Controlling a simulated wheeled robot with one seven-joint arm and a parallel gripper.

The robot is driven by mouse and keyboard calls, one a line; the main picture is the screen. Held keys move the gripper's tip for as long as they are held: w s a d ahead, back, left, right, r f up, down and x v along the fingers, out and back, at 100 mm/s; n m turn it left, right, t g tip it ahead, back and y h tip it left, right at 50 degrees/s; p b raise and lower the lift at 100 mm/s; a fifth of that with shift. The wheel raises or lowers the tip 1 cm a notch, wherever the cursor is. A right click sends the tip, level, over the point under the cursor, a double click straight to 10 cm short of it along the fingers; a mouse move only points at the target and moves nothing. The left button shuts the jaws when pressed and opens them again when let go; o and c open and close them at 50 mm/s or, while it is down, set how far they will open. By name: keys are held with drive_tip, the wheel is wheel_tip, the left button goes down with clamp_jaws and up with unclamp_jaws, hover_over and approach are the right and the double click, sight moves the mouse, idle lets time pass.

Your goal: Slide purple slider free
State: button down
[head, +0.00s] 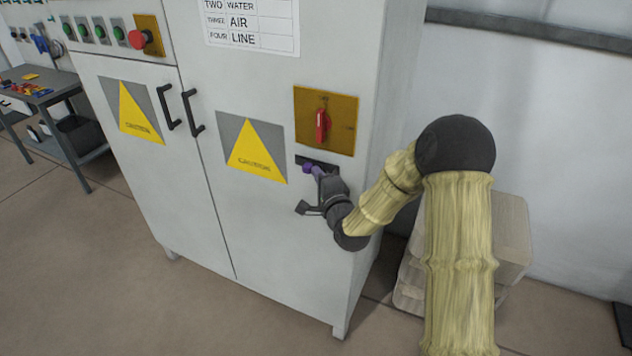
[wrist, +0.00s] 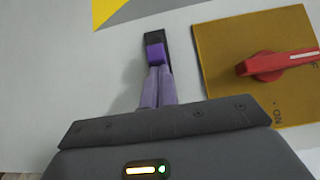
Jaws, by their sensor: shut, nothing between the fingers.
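The purple slider (wrist: 155,50) sits in a dark slot (wrist: 154,38) on the white cabinet front, below the yellow plate with the red rotary handle. In the head view the slider (head: 308,168) shows at the left part of the dark slot (head: 331,169).
The red rotary handle (head: 321,125) on its yellow plate (head: 345,107) is just above the slot. The cabinet (head: 270,220) has two black door handles (head: 180,110) and caution signs (head: 252,150). A workbench (head: 40,90) with small tools stands far left.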

drive_tip(key=shift+w+a, duration=0.1)
drive_tip(key=shift+a, duration=0.25)
drive_tip(key=shift+r, duration=0.1)
